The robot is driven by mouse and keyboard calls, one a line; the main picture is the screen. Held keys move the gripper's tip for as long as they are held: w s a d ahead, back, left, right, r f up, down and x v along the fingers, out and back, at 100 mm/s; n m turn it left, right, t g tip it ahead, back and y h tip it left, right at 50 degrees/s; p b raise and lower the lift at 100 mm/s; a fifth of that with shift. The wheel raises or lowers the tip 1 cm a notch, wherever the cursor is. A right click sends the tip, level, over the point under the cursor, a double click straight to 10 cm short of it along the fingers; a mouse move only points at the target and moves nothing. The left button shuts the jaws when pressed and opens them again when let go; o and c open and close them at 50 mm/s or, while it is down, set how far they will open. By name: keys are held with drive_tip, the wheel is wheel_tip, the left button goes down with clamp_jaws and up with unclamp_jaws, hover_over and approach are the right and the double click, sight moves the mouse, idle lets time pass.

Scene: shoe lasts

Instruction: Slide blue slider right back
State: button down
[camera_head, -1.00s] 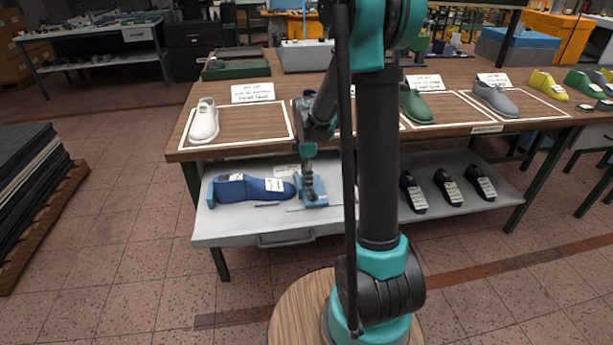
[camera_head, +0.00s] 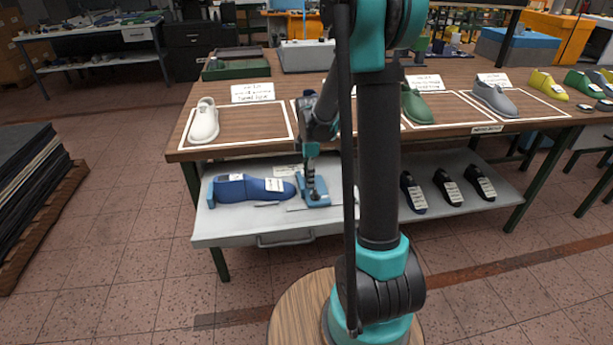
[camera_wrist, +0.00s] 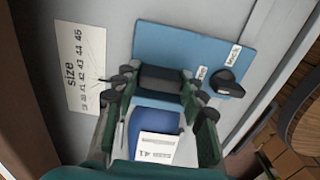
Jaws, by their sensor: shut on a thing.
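The light blue slider (camera_head: 320,201) stands on the pale lower shelf, at the right end of a dark blue shoe last (camera_head: 256,187). In the wrist view the slider is a flat blue plate (camera_wrist: 178,45) with a dark upright block between my fingers and a black knob at one corner. My gripper (camera_wrist: 160,87) is shut on the slider's dark block. In the head view my gripper (camera_head: 311,184) reaches down onto the slider. The last's labelled toe (camera_wrist: 155,124) lies close beside the block; whether they touch is hidden.
A printed size scale (camera_wrist: 83,80) lies beside the slider. Several dark lasts (camera_head: 447,188) lie on the shelf's right part. The tabletop above the shelf holds a white last (camera_head: 204,122), a green last and a grey last.

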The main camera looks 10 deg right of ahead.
drive_tip(key=d, duration=0.8)
drive_tip(key=c, duration=0.9)
unclamp_jaws()
drive_tip(key=shift+d, duration=0.1)
wheel_tip(320, 180, up, 12)
